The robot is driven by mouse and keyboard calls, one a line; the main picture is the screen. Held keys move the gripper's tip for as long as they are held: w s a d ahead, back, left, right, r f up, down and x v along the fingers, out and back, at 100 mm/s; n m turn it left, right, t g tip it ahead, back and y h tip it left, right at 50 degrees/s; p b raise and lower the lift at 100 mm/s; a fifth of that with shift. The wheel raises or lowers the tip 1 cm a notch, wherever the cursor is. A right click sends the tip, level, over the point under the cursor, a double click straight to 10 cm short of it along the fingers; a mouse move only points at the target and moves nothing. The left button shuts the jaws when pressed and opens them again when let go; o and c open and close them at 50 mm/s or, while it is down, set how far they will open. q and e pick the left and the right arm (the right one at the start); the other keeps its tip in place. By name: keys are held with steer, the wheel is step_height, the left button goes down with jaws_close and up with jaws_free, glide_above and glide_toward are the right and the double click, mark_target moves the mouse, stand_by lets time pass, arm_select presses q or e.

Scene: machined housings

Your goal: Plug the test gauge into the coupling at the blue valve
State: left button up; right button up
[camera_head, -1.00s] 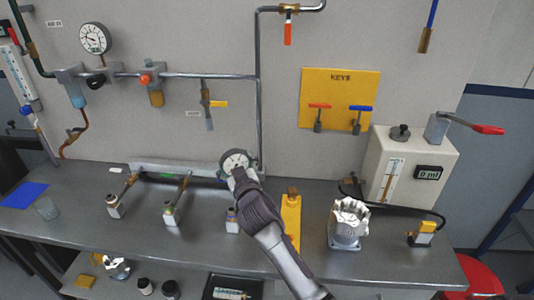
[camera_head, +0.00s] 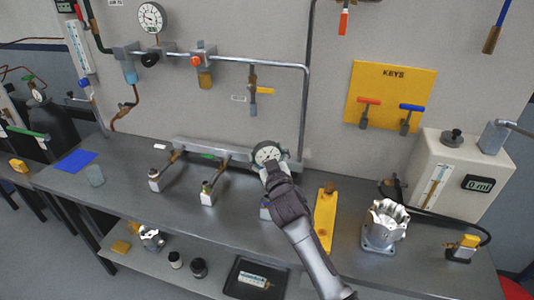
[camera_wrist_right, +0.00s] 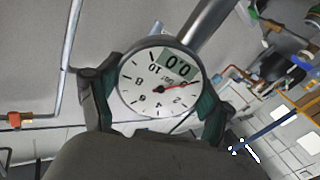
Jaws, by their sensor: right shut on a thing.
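The test gauge (camera_head: 268,153) has a round white dial and is held by my right gripper (camera_head: 273,170), in front of the rail at the back of the bench. In the right wrist view the gauge (camera_wrist_right: 158,82) sits between the two fingers, its dial reading 0.0 and facing the camera. Three small outlet blocks stand along the bench: a left one (camera_head: 155,181), a middle one with a green part (camera_head: 208,194) and a right one (camera_head: 265,211). The right block has a bluish top and is partly hidden by my gripper. My left gripper is not in view.
A yellow block (camera_head: 325,222) and a silver machined housing (camera_head: 384,226) stand right of my arm. A white tester box (camera_head: 447,172) is behind the housing. A yellow key board (camera_head: 392,94) hangs on the wall. The bench's left part is mostly clear, with a blue sheet (camera_head: 75,161).

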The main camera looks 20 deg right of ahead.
steer(key=shift+f+b, duration=1.15)
steer(key=shift+f, duration=0.55)
stand_by(0.3)
steer(key=shift+f+b, duration=1.3)
steer(key=shift+f, duration=0.45)
steer(key=o, duration=1.2)
steer(key=s, duration=1.2)
steer(key=shift+a, duration=0.4)
